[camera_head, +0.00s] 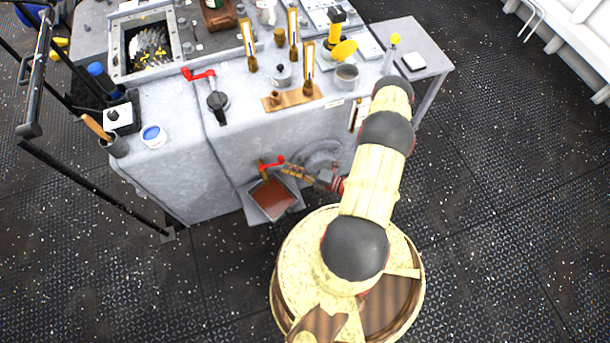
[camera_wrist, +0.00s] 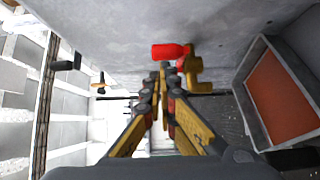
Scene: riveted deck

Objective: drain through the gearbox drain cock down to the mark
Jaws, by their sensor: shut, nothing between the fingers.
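The drain cock, a brass body (camera_head: 263,170) with a red handle (camera_head: 273,162), sits low on the front of the grey gearbox housing (camera_head: 240,140). In the wrist view the red handle (camera_wrist: 170,51) lies just beyond my fingertips, with the brass body (camera_wrist: 194,72) to their right. My gripper (camera_head: 288,170) is shut and empty, its tips close to the handle; I cannot tell whether they touch. A grey tray (camera_wrist: 246,70) with reddish-brown liquid (camera_wrist: 280,97) stands below the cock. A narrow gauge (camera_head: 358,113) on the housing front is partly behind my arm; its level and mark are unreadable.
Upright brass-framed gauges (camera_head: 249,45), a kettle-like pot (camera_head: 282,74) and a grey cup (camera_head: 346,76) stand on the housing top. A second red lever (camera_head: 199,74) is at its front edge. A black railing (camera_head: 90,188) is at left. The deck at right is clear.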

